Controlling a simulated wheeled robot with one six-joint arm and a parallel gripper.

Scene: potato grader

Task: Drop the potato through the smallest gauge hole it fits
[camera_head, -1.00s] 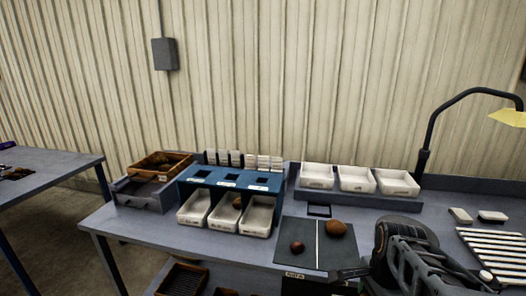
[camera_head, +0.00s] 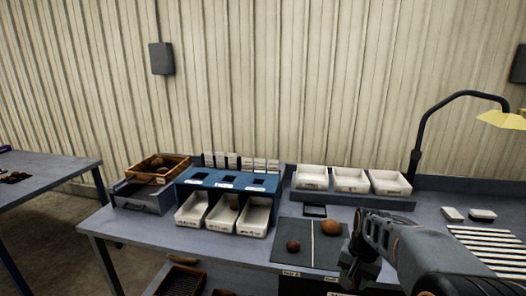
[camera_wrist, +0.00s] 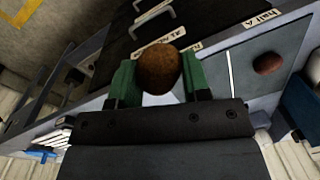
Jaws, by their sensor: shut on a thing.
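My gripper (camera_wrist: 160,82) is shut on a brown rounded potato (camera_wrist: 159,69) between its green fingers in the wrist view. In the head view my gripper (camera_head: 352,268) is at the right front of the dark mat, and the held potato cannot be made out. The blue gauge stand (camera_head: 212,187) is left of the mat, with square dark holes in its top.
A small reddish potato (camera_head: 293,245) and a larger brown potato (camera_head: 330,226) lie on the dark mat (camera_head: 300,262). Several white trays (camera_head: 351,190) stand behind it. A wooden crate (camera_head: 148,169) is at far left, a yellow lamp (camera_head: 500,118) at right.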

